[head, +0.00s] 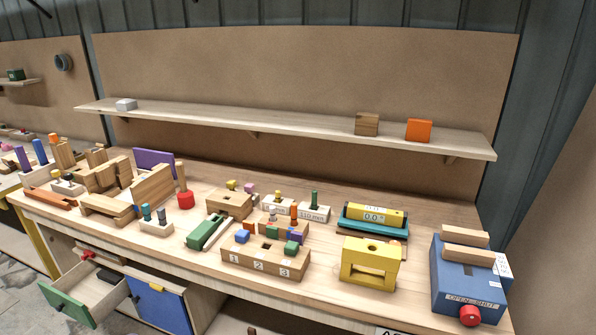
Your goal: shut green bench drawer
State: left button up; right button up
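The green bench drawer (68,305) is under the workbench at the lower left of the head view. It is pulled out, with its green front standing away from the bench and its wooden inside showing. A small yellow piece (60,307) sits on the green front. A dark object lies at the inner end of the drawer (108,276); I cannot tell what it is. Neither of my grippers is in view.
A blue front (160,303) with a yellow handle is right beside the drawer. The workbench top (330,296) above carries wooden blocks, a yellow block (369,264) and a blue box (465,280). Grey floor shows left of the drawer.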

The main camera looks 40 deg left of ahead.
aim_at(79, 294)
jog(key=u, duration=3.1)
jog(key=i+j+z, duration=0.2)
jog(key=i, duration=0.25)
